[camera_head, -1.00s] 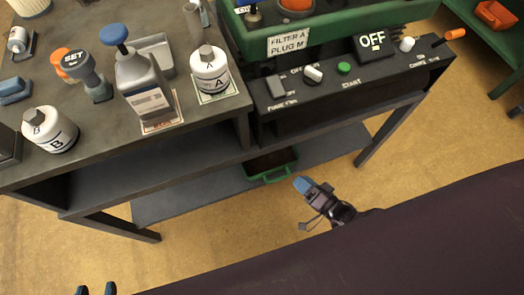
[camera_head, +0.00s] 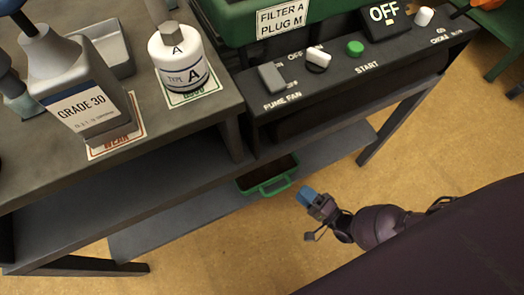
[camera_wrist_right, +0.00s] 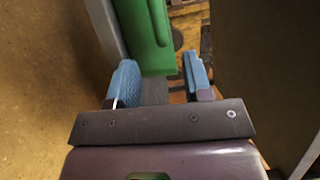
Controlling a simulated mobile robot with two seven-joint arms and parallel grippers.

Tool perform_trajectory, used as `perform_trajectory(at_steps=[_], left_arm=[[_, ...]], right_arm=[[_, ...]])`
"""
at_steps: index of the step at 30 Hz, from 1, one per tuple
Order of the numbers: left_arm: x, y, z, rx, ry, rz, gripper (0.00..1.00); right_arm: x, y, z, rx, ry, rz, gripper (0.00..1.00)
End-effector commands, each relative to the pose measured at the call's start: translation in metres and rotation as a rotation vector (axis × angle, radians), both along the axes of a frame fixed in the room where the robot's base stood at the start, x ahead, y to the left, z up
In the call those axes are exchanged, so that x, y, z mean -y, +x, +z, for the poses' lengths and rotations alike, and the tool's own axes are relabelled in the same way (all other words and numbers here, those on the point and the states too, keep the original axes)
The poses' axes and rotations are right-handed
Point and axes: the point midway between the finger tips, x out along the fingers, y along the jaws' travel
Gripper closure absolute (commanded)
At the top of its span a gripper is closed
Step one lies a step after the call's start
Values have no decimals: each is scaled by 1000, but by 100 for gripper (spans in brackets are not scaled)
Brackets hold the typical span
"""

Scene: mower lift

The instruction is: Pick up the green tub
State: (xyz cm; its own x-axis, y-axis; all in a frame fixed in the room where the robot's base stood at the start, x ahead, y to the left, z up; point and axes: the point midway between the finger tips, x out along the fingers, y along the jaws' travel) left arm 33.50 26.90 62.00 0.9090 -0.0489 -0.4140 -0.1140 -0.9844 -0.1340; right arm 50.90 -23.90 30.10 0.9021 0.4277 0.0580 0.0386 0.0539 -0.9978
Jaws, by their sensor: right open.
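The green tub (camera_head: 263,183) sits on the low shelf under the bench, at its front edge, with dark contents and a handle on the near side. My right gripper (camera_head: 307,196), with blue fingertips, is just right of and in front of the tub, apart from it in the head view. In the right wrist view the tub's green wall and handle (camera_wrist_right: 150,35) lie ahead of the open right fingers (camera_wrist_right: 160,78). Nothing shows between the fingers. My left gripper is not in view.
The low shelf (camera_head: 170,222) runs beneath the bench, with the bench leg (camera_head: 375,150) to the right. A control panel with a green START button (camera_head: 355,48) overhangs the tub. White bottle A (camera_head: 180,58) and the GRADE 30 jug (camera_head: 80,95) stand on top. Floor in front is clear.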

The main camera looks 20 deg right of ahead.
Motion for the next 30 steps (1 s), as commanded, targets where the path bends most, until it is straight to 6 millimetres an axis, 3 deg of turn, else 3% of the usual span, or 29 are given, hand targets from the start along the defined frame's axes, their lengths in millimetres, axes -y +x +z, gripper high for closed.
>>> perform_trajectory(at_steps=[8, 18, 25, 26, 30], left_arm=[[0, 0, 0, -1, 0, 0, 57], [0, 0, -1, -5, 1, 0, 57], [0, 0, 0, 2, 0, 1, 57], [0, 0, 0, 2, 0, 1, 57], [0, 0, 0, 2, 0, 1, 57]], right_arm=[[-9, 17, 2, 0, -1, 0, 54], [-28, 53, 7, 0, -1, 1, 54], [-28, 55, 7, -2, -2, -1, 54], [-28, 55, 7, -2, -2, -1, 56], [-29, 55, 7, -1, -2, 0, 77]])
